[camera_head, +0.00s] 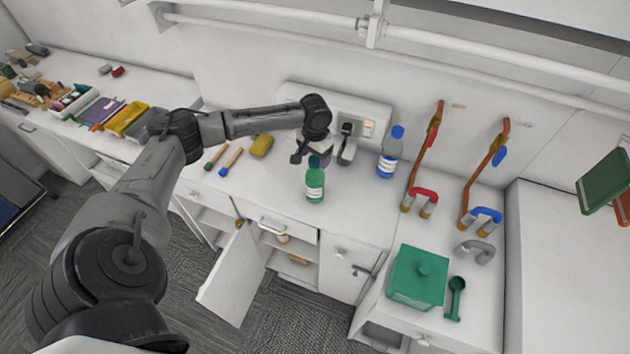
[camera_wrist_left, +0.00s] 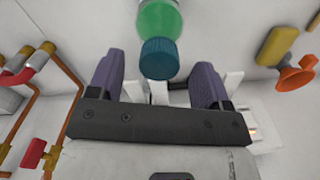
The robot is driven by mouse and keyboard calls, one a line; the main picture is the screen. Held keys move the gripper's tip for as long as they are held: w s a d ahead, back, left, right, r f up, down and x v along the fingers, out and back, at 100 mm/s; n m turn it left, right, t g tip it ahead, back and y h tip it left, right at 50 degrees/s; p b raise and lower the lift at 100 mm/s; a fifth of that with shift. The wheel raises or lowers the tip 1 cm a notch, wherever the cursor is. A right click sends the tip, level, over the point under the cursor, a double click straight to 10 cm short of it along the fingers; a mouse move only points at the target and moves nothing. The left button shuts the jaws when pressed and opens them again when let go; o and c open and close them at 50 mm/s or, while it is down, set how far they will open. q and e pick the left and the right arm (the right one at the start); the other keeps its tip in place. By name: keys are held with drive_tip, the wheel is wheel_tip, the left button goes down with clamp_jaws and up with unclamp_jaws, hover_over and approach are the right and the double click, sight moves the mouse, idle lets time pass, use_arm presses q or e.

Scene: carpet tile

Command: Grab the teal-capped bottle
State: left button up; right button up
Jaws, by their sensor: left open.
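The teal-capped bottle (camera_head: 315,187) is green with a white label and stands upright on the white counter. My left gripper (camera_head: 312,157) is open just behind its cap. In the left wrist view the teal cap (camera_wrist_left: 159,58) and part of the green body (camera_wrist_left: 158,18) show between the two purple-grey fingers (camera_wrist_left: 156,82), with space on both sides. I cannot tell whether the fingertips reach past the cap. No contact shows. My right gripper is not in view.
A blue-capped bottle (camera_head: 389,153) stands to the right, near the wall socket (camera_head: 352,126). Copper pipes with red (camera_head: 425,196) and blue (camera_head: 487,215) handles rise further right. A yellow sponge-like block (camera_head: 262,146) lies left.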

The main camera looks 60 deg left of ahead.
sight(315, 180)
use_arm(q)
drive_tip(key=shift+f, duration=1.4)
drive_tip(key=shift+c, duration=0.4)
clamp_jaws()
